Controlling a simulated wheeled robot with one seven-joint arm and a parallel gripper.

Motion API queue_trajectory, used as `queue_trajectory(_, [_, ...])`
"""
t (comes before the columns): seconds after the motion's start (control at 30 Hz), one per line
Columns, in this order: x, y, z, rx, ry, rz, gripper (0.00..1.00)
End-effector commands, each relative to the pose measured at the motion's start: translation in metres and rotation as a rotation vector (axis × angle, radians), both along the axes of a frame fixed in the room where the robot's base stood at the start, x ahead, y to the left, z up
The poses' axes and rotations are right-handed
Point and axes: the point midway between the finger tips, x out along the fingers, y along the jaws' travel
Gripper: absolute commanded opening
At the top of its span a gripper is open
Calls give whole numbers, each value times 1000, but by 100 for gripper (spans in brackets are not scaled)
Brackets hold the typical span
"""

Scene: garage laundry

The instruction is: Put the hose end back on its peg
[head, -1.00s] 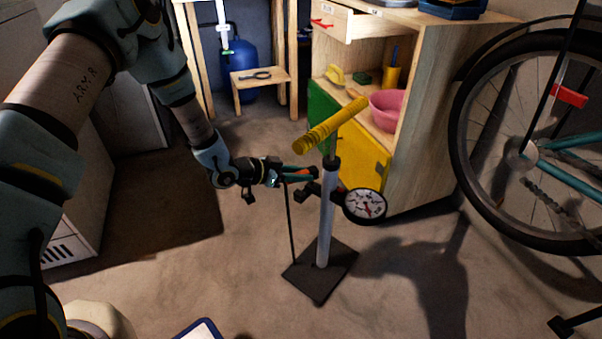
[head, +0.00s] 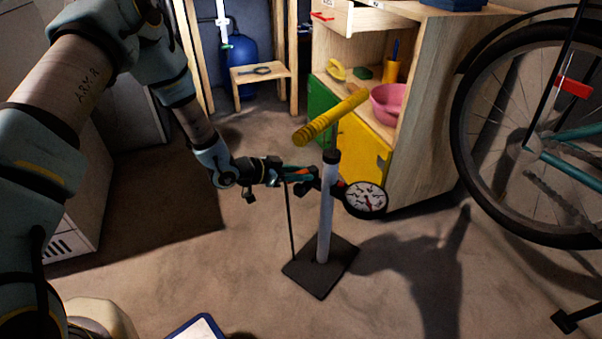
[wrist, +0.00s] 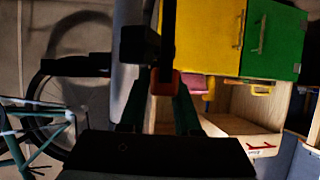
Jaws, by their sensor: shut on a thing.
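A floor pump stands upright with a yellow handle (head: 328,118), a pale barrel (head: 326,215) and a dark square base (head: 320,268). A round white gauge (head: 365,199) is on the barrel's right side. My gripper (head: 306,180) is just left of the upper barrel, shut on the hose end. The orange part of the hose end (wrist: 163,83) shows between my teal fingers in the wrist view. The thin black hose (head: 290,225) hangs from it toward the base. A dark block (wrist: 140,45) lies close beside it. The peg is largely hidden behind my gripper; I cannot tell whether they touch.
A wooden cabinet (head: 425,130) with yellow and green doors stands behind the pump, with a pink bowl (head: 388,103) on its shelf. A bicycle (head: 530,150) is at the right. A small stool (head: 258,75) is at the back.

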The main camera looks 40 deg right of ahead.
Motion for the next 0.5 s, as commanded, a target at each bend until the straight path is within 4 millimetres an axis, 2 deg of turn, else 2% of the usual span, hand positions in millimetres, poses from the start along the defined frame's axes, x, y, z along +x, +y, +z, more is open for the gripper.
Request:
queue_trajectory(0.1, [0,0,0,0,0,0,0])
queue_trajectory(0.13, [0,0,0,0,0,0,34])
queue_trajectory(0.4, [0,0,0,0,0,0,65])
queue_trajectory(0.5, [0,0,0,0,0,0,66])
